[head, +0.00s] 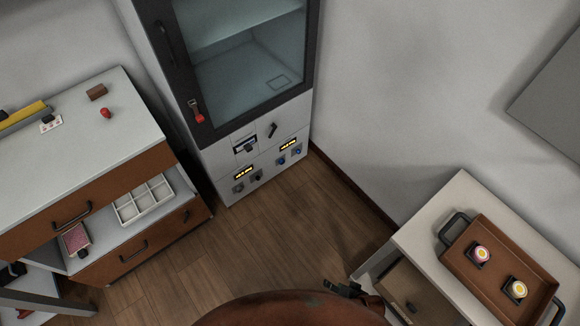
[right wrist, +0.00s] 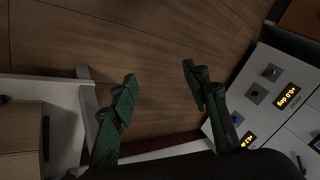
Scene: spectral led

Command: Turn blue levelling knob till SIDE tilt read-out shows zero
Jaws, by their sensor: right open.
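The white cabinet base (head: 233,198) carries two small lit read-outs. The right read-out (head: 288,144) sits above two blue knobs, a left one (head: 281,160) and a right one (head: 296,150). The left read-out (head: 243,173) sits above two darker grey knobs (head: 247,181). Lettering is too small to tell which read-out is SIDE. My right gripper (right wrist: 158,77) is open and empty over the floor, apart from the knobs. My left gripper is not in view.
A glass-doored cupboard (head: 245,75) forms the cabinet's upper part. A sideboard (head: 75,130) with an open drawer holding a white divided tray (head: 143,200) stands left. A brown tray (head: 490,275) lies on the right-hand table. Wooden floor (head: 250,240) before the cabinet is clear.

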